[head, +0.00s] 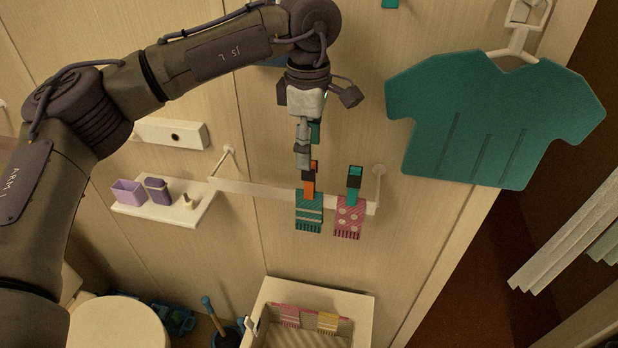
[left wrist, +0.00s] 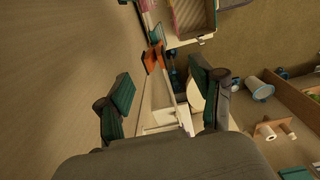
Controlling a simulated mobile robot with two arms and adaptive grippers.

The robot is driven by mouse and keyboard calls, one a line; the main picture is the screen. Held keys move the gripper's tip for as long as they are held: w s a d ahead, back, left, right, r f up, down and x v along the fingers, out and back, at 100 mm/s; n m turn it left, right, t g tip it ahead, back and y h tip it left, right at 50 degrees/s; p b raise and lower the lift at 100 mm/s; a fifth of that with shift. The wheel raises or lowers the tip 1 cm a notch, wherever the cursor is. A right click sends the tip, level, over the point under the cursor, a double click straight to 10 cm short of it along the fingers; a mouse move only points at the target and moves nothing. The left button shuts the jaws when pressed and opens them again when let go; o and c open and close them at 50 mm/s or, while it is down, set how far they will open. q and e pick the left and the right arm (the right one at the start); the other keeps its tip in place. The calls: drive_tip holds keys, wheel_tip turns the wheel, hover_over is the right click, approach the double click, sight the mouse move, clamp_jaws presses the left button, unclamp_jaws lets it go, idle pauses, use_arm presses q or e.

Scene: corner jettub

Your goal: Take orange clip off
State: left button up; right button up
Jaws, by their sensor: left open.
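The orange clip (head: 308,186) is on a wall rail, at the top of a green striped cloth (head: 309,214). In the left wrist view the orange clip (left wrist: 152,58) shows ahead of the fingertips, nearly between them. My left gripper (head: 304,160) points down just above the clip in the head view. In the left wrist view my left gripper (left wrist: 160,72) has its two teal-padded fingers wide apart with nothing held. The head view shows the fingers nearly edge-on, so the exact gap to the clip is unclear. My right gripper is not seen.
A teal clip (head: 354,178) holds a pink dotted cloth (head: 348,218) close on the right. The white rail (head: 262,190) runs left to a shelf (head: 168,212) with purple cups. A box (head: 310,290) with cloths stands below. A teal shirt (head: 490,120) hangs at right.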

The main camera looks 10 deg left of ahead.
use_arm(q)
wheel_tip(320, 180, down, 2)
drive_tip(key=shift+b, duration=0.45)
drive_tip(key=f+b, duration=0.1)
drive_tip(key=f, duration=0.2)
drive_tip(key=shift+w+f+b, duration=0.3)
drive_tip(key=shift+w+b, duration=0.1)
drive_tip(key=shift+s+f, duration=0.1)
drive_tip(key=shift+f, duration=0.1)
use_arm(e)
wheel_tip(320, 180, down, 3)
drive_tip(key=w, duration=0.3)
use_arm(q)
drive_tip(key=shift+f, duration=0.25)
drive_tip(key=shift+c, duration=0.2)
drive_tip(key=c, duration=0.5)
clamp_jaws()
wheel_tip(320, 180, up, 7)
drive_tip(key=p, duration=0.3)
drive_tip(key=shift+p, duration=0.3)
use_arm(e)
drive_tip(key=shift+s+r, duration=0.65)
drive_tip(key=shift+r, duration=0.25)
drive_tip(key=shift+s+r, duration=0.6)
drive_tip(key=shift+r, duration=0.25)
